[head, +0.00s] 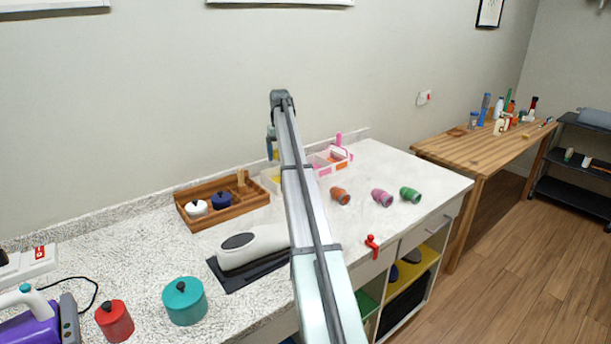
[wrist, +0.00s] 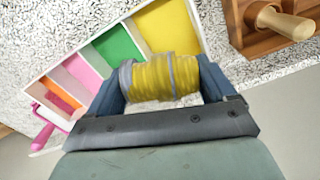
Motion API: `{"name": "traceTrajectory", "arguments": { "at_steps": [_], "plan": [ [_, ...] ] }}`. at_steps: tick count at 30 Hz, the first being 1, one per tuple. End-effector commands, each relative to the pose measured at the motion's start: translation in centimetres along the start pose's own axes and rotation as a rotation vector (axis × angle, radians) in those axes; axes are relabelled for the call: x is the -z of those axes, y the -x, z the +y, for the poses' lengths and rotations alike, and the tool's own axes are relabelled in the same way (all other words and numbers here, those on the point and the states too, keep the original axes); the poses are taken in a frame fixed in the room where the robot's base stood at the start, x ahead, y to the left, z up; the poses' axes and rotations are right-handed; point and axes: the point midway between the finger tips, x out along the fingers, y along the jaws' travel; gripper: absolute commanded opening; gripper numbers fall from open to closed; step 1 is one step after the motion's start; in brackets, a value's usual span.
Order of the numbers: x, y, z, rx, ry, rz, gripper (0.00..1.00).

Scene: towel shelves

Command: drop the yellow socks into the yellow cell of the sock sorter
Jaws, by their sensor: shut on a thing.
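The yellow socks (wrist: 161,77) are a ribbed roll with grey bands. My gripper (wrist: 160,82) is shut on them, with one blue finger at each end of the roll. In the wrist view the sock sorter (wrist: 88,42) lies beyond the socks, with the yellow cell (wrist: 168,27) just above the roll in the picture and the green cell (wrist: 118,44) to its left. The yellow cell looks empty where visible. In the head view my arm hides part of the sorter (head: 350,154); my gripper (head: 271,148) is raised left of it.
Rolled socks in orange (head: 340,195), magenta (head: 381,197) and green (head: 410,194) lie on the counter in front of the sorter. A wooden tray (head: 188,216) with two small lidded pots stands left. A pink-handled thing (wrist: 44,135) is at the sorter's far end.

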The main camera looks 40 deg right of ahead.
Motion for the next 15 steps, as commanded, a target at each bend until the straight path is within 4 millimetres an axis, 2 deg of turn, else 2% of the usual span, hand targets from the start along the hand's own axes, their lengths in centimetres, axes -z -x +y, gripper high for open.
{"name": "traceTrajectory", "arguments": {
  "at_steps": [6,15],
  "plan": [
    [0.0,-1.7,0.0,0.000,0.000,-0.001,0.54],
    [0.0,-1.9,0.0,0.000,-0.001,0.000,0.54]
  ]
}}
